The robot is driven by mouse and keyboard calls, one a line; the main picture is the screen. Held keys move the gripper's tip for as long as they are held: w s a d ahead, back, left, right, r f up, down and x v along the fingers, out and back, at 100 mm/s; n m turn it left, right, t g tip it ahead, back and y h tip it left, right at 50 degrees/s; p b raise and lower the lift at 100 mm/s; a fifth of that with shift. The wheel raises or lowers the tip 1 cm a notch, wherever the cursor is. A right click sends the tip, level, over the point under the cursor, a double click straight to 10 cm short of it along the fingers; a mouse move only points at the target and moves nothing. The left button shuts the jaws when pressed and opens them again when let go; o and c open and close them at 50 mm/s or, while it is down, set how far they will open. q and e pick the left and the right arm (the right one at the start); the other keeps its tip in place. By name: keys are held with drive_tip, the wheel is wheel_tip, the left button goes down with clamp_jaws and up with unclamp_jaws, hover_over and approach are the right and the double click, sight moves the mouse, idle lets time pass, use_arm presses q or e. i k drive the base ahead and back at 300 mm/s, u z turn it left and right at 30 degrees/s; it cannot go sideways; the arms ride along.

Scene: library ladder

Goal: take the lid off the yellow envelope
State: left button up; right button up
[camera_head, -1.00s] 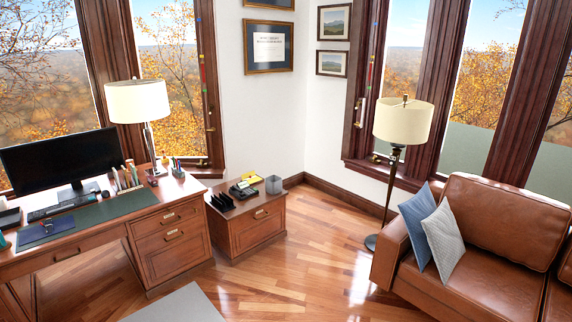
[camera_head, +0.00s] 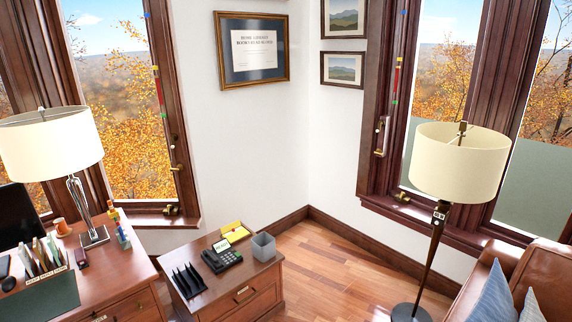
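A small yellow item (camera_head: 235,230), probably the yellow envelope, lies near the back of the low wooden cabinet (camera_head: 250,280) in the middle of the head view. A pale card or lid-like piece with dark marks (camera_head: 236,235) shows at its front edge, just behind the phone. Whether that piece lies on the yellow item or leans in front of it I cannot tell. Neither of my grippers is in view.
A black phone (camera_head: 222,257), a black file rack (camera_head: 188,280) and a grey bin (camera_head: 264,247) share the cabinet top. A desk with a lamp (camera_head: 50,145) stands left. A floor lamp (camera_head: 459,165) and a brown sofa (camera_head: 500,270) stand right. Wooden floor (camera_head: 340,270) is clear between.

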sight(237, 235)
drive_tip(key=i, duration=3.15)
drive_tip(key=u, duration=0.65)
